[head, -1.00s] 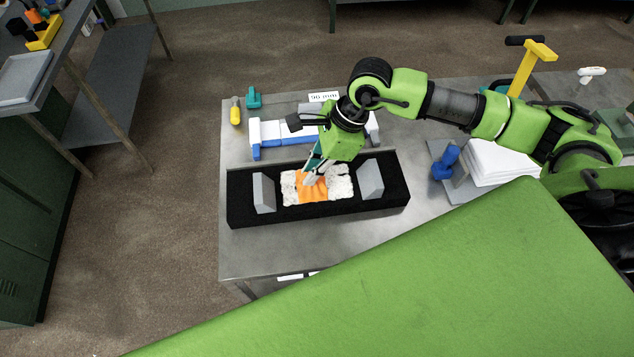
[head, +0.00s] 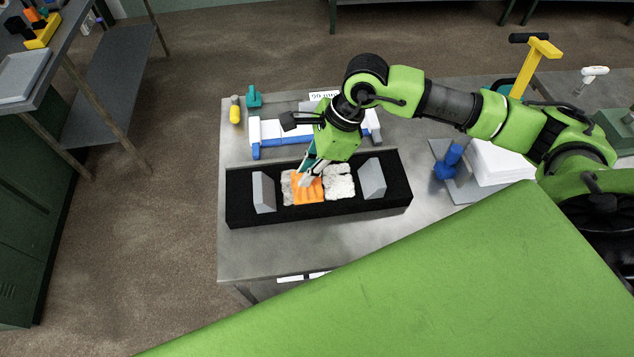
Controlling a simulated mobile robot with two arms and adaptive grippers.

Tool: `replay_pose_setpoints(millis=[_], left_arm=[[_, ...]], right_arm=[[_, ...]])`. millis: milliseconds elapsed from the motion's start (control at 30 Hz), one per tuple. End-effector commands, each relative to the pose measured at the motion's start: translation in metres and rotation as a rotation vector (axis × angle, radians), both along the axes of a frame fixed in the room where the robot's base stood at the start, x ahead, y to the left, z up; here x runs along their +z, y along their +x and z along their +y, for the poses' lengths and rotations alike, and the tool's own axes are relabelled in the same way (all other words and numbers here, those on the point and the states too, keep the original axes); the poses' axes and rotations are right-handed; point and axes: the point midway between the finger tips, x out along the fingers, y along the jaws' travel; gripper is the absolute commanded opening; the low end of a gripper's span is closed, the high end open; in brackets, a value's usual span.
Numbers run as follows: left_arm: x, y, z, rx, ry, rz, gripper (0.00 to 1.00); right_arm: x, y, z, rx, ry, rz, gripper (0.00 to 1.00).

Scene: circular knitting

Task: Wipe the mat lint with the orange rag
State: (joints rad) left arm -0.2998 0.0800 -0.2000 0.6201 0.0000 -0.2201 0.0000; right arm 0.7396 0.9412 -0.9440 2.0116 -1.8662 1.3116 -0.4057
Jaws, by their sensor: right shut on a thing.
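My right gripper (head: 308,178) is shut on the orange rag (head: 308,194) and holds it down at the mat, left of the middle. The mat lint shows as pale, whitish patches: a larger one (head: 340,187) right of the rag and a narrow strip (head: 287,188) left of it. The patches lie in a long black tray (head: 240,208) between two grey upright plates (head: 263,192). The rag and gripper hide part of the lint. My left gripper is not in view.
Behind the tray lies a white and blue piece (head: 275,152). A yellow bottle (head: 235,110) and a teal object (head: 254,97) stand at the back left. At right are a blue object (head: 448,163) and a white stack (head: 497,160). The table front (head: 260,255) is clear.

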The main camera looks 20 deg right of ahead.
Motion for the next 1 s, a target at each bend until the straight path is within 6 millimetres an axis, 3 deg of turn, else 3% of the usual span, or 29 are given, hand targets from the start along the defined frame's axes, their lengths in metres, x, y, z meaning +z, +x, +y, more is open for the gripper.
replay_pose_setpoints(millis=[200,667,1000], left_arm=[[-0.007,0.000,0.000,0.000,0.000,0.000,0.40],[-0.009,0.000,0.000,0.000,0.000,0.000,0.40],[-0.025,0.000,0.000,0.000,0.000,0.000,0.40]], right_arm=[[0.000,-0.005,-0.021,-0.001,-0.002,-0.001,0.00],[0.000,-0.007,-0.027,0.000,-0.001,-0.001,0.00],[-0.004,-0.017,-0.063,-0.003,-0.003,-0.001,0.00]])
